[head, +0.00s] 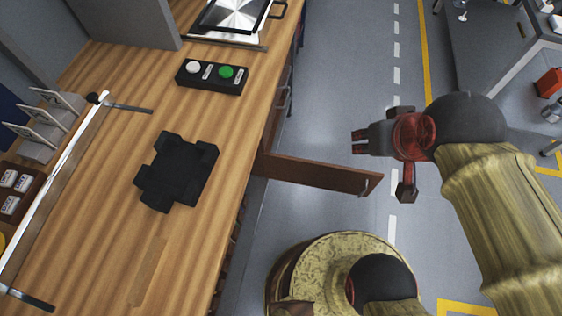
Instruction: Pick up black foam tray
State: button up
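The black foam tray (178,172) lies flat on the wooden worktop at the left, with raised blocks at its corners and edges. Nothing covers it. My gripper (356,142) is over the floor to the right of the worktop, apart from the tray, with its fingers pointing left. The fingertips are small in this view, and I cannot tell whether they are open or shut. I see nothing held in it.
A black box with a white and a green button (212,76) sits behind the tray. An open wooden drawer or door (318,174) juts out from the bench. A metal rail (52,190) runs along the left. Bare wooden worktop (120,255) lies in front of the tray.

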aim_at(180, 171)
jog(key=u, duration=1.8)
jog(key=k+l+u, duration=0.1)
jog(key=k, duration=0.55)
